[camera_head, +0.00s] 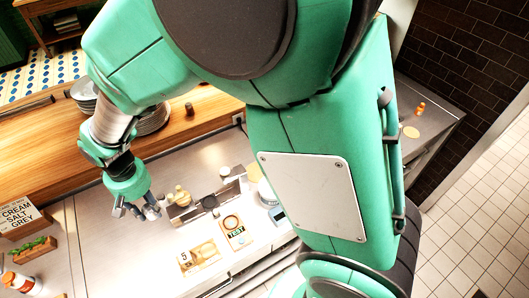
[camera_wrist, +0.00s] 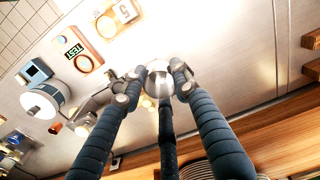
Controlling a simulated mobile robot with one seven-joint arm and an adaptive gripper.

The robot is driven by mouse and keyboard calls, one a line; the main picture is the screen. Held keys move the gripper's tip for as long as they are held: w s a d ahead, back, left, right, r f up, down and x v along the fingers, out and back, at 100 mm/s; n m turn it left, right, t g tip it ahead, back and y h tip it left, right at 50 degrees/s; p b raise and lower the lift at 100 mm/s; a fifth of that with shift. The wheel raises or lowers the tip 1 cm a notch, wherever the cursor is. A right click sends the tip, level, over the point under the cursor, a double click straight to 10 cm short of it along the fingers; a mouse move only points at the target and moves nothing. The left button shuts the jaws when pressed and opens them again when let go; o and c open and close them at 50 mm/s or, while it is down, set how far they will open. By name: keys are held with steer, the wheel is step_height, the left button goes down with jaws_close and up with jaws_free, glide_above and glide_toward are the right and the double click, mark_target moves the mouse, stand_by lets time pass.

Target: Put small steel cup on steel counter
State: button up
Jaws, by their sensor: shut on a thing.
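My gripper (camera_head: 137,208) is over the steel counter (camera_head: 125,265) in the head view. In the wrist view my gripper (camera_wrist: 158,84) has its dark fingers closed around the small steel cup (camera_wrist: 159,68), a shiny round metal thing. The cup shows only as a small bright shape at the fingertips in the head view (camera_head: 152,212). The fingers hide much of its sides. The steel counter fills much of the wrist view (camera_wrist: 225,45). I cannot tell whether the cup touches the counter or hangs just above it.
A TEST device (camera_head: 236,236), a card marked 5 (camera_head: 199,256) and small bottles (camera_head: 182,196) are right of my gripper. A wooden ledge (camera_head: 50,140) with stacked plates (camera_head: 153,120) runs behind. A sign (camera_head: 20,217) and planter (camera_head: 34,254) stand left. Counter between is clear.

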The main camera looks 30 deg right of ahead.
steer(key=shift+s+a+f, duration=0.2)
steer(key=shift+s+f, duration=0.3)
steer(key=shift+s, duration=0.2)
glide_above(172, 243)
step_height(172, 243, down, 8)
steer(key=shift+a+f, duration=0.1)
steer(key=shift+f, duration=0.35)
steer(key=shift+f+b, duration=0.3)
steer(key=shift+f, duration=2.65)
steer(key=shift+f, duration=0.1)
steer(key=shift+f, duration=1.95)
steer(key=shift+f+b, duration=0.2)
steer(key=shift+b, duration=0.1)
